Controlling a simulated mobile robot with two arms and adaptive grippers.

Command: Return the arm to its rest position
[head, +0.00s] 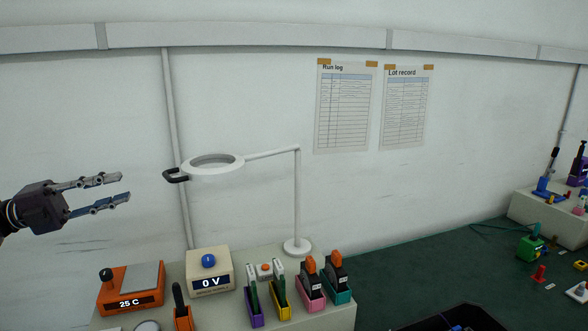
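My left gripper (128,187) comes in from the left edge of the head view. Its two fingers point right and stand apart, with nothing between them. It is in the air in front of the white wall, above the orange unit reading 25 C (130,289) and left of the white ring lamp (213,165). It appears clear of the lamp's black handle (176,175). My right gripper is not in the head view.
A pale bench (340,318) holds a 0 V box (209,274) and several coloured racks (310,290). The lamp's post (297,200) stands behind them. A dark bin (455,318) sits at the bottom edge. Green surface (420,260) at right is largely clear; more devices (532,244) lie far right.

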